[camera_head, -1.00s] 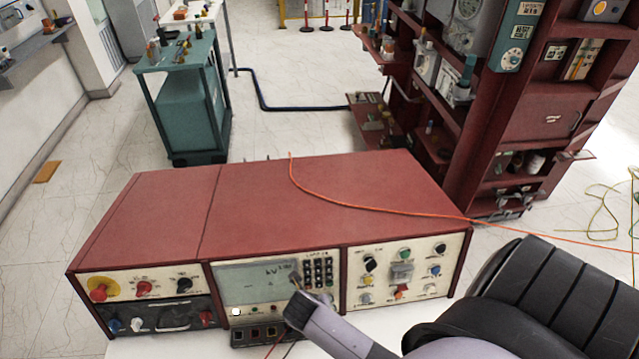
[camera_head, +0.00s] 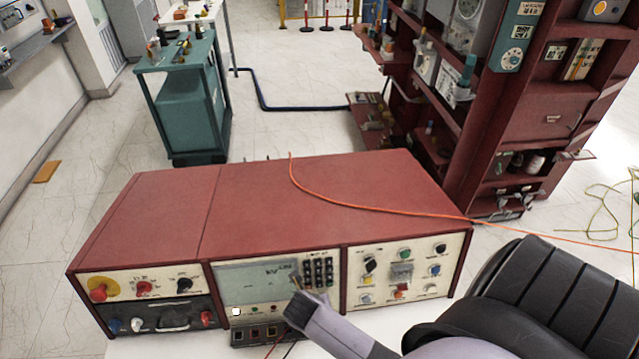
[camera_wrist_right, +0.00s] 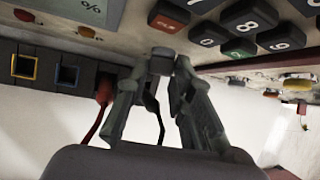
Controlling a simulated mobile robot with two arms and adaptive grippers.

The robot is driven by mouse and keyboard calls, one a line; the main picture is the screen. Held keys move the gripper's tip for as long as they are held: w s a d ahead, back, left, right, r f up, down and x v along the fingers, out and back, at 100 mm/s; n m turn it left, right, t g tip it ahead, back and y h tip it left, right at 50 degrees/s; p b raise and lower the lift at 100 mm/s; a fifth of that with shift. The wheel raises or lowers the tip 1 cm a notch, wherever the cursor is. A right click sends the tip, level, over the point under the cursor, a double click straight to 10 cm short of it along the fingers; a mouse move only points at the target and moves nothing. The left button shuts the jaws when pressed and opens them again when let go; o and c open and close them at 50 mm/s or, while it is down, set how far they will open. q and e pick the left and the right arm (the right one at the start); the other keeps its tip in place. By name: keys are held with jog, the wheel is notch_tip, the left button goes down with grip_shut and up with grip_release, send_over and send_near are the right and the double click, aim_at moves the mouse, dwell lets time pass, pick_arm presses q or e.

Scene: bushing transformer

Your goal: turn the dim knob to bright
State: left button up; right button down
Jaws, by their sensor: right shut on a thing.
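The red instrument console (camera_head: 320,195) stands in front of me with its panels facing me. Its middle panel has a grey display (camera_head: 245,285) with small dark figures I cannot read surely. In the head view the knob is hidden behind the gripper. My left gripper is not in view.
The keypad (camera_head: 318,271) lies close to the gripper; its keys also fill the top of the right wrist view (camera_wrist_right: 230,25). Below are coloured sockets (camera_wrist_right: 45,70) and a red lead (camera_wrist_right: 100,105). An orange cable (camera_head: 380,208) crosses the console top.

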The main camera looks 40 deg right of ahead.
jog(key=shift+s+d+m+t+y, duration=0.15)
jog(key=shift+d+m+t+y, duration=0.1)
jog(key=shift+m+t+y, duration=0.75)
jog(key=shift+s+d+m+t+y, duration=0.2)
jog(key=shift+m+t+y, duration=0.35)
jog(key=shift+y, duration=0.75)
jog(key=c, duration=1.4)
grip_release()
jog(key=v, duration=1.2)
